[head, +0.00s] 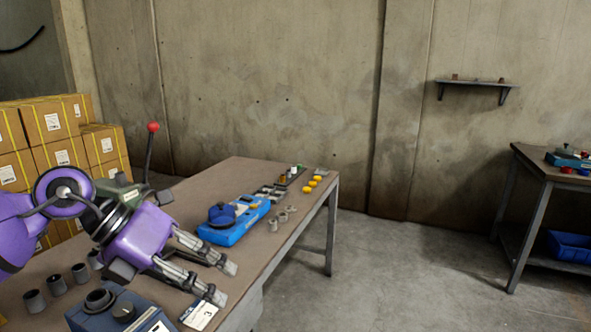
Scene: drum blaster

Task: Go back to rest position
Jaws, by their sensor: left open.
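My left gripper (224,283) comes in from the left on a purple arm. It is above the brown table (170,215) near the table's right-hand edge. Its two fingers are spread apart with nothing between them. My right gripper is not in view.
A blue-grey box with a knob (115,312) and several grey cups (57,285) stand at the near left. A red-balled lever (152,128) rises behind the arm. Yellow pieces (313,184) lie at the far end. Boxes (50,125) are stacked left; the floor (400,270) is clear right.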

